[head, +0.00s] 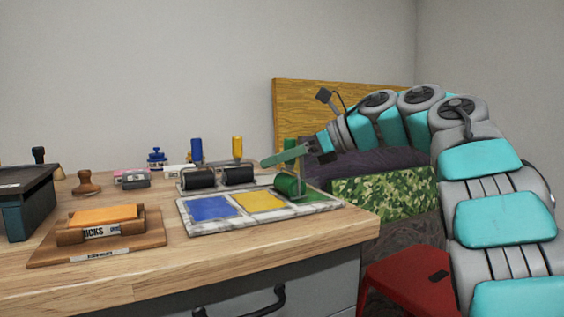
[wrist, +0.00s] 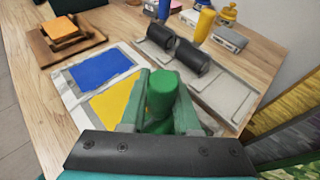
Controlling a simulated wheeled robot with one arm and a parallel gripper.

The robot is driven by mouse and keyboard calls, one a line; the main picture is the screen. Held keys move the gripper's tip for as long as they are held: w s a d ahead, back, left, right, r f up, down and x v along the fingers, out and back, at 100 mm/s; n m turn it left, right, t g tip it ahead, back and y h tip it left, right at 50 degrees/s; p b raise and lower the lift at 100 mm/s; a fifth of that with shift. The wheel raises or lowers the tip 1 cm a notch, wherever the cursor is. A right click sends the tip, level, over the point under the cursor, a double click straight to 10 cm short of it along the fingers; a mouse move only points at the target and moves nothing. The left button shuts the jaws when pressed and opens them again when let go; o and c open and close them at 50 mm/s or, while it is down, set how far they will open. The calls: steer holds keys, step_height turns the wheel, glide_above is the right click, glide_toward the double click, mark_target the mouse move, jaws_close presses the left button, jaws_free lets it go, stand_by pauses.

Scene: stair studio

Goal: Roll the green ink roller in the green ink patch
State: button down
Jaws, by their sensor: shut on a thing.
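The green ink roller (head: 288,184) is at the right end of the marble ink slab (head: 190,227), over the green ink patch (head: 318,193). Its drum looks down at the patch, but I cannot tell if it touches. The patch is mostly covered by the roller. My gripper (head: 286,156) is shut on the roller's upright green handle, above the slab. In the wrist view the green handle (wrist: 162,92) stands between the fingers of my gripper (wrist: 163,100), and the drum and green patch are hidden.
Blue (head: 209,208) and yellow (head: 258,201) ink patches lie left of the roller. Two black rollers with blue (head: 196,150) and yellow (head: 238,147) handles stand behind the slab. A wooden stand (head: 100,240) is at front left. The table's right edge is close to the slab.

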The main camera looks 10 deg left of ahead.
steer(key=shift+r, duration=0.15)
step_height(320, 180, up, 7)
steer(key=p, duration=0.5)
steer(key=shift+p, duration=0.3)
